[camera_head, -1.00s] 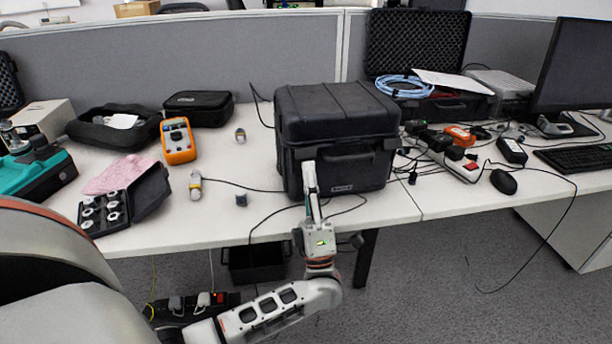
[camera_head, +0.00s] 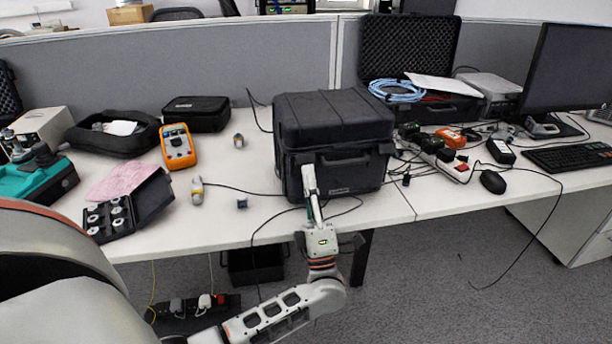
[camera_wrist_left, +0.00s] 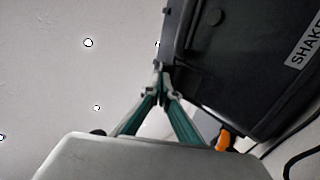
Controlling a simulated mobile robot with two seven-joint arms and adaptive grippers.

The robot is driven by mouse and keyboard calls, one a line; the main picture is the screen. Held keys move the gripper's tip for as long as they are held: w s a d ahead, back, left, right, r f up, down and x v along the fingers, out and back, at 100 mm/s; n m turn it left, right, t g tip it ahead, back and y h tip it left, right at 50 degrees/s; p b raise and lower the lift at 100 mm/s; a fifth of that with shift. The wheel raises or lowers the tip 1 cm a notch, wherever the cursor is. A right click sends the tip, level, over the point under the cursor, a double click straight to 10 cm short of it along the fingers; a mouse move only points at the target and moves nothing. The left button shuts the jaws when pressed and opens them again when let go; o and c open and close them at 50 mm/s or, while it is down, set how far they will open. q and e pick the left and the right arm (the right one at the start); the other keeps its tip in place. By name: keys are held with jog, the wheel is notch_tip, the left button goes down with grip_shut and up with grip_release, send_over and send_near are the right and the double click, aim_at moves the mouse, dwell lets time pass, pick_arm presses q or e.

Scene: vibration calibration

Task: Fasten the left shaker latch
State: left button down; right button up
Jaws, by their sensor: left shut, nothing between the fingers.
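The shaker is a closed black case (camera_head: 335,118) on the desk. It has a front handle and a small label. My left gripper (camera_head: 309,168) is in front of the case's front face, towards its left side, with its fingers shut and empty. In the left wrist view the fingertips (camera_wrist_left: 160,68) meet close beside the dark shaker body (camera_wrist_left: 250,60), which bears a label reading "SHAKE". I cannot tell whether they touch it. The left latch is not clearly visible; the gripper covers part of that front area. My right gripper is not in view.
The white desk (camera_head: 230,225) has some clear room left of the case. An orange multimeter (camera_head: 178,146), an open box of round pieces (camera_head: 140,205) and a black pouch (camera_head: 197,112) lie there. A power strip (camera_head: 440,155) and cables lie to the right. A grey partition stands behind.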

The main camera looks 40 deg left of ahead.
pick_arm(q)
jog(key=shift+r+g+p, duration=0.3)
jog(key=shift+p, duration=0.05)
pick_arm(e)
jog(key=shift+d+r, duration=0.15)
